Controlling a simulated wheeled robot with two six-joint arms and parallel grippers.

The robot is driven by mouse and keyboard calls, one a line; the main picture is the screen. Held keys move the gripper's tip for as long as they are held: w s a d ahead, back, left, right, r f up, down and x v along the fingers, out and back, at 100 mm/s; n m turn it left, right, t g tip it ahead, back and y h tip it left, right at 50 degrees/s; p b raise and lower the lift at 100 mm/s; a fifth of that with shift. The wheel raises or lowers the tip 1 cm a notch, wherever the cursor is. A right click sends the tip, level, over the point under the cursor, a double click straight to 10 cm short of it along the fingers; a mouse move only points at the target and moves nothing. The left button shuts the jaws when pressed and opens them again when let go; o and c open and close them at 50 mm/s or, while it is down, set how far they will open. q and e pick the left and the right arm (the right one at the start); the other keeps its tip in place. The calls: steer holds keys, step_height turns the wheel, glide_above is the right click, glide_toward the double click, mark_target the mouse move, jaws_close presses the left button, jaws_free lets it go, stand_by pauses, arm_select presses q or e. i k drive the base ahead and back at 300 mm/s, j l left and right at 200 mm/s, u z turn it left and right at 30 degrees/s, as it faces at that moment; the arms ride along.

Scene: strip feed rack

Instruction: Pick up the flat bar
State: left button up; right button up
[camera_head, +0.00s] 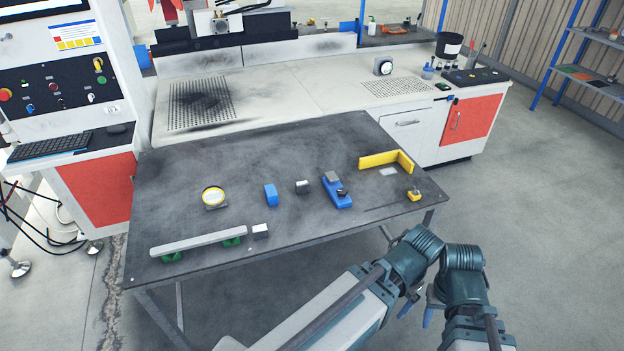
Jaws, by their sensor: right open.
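The flat bar (198,243) is a long, light grey bar. It lies near the front left edge of the dark table, raised on two green supports (172,257), one near each end. My right gripper (418,310) is low at the bottom right, beyond the table's front edge. It is open with nothing seen between its blue-tipped fingers, and is partly hidden by my own arm. It is well to the right of the bar and apart from it. My left gripper is not in view.
On the dark table (300,140) stand a yellow dial gauge (213,197), a blue block (270,195), small metal blocks (261,231), a blue clamp-like tool (337,190) and a yellow angle piece (385,160). A white bench adjoins behind. The table's back half is clear.

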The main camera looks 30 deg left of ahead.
mark_target(162, 250)
steer(key=u, duration=1.4)
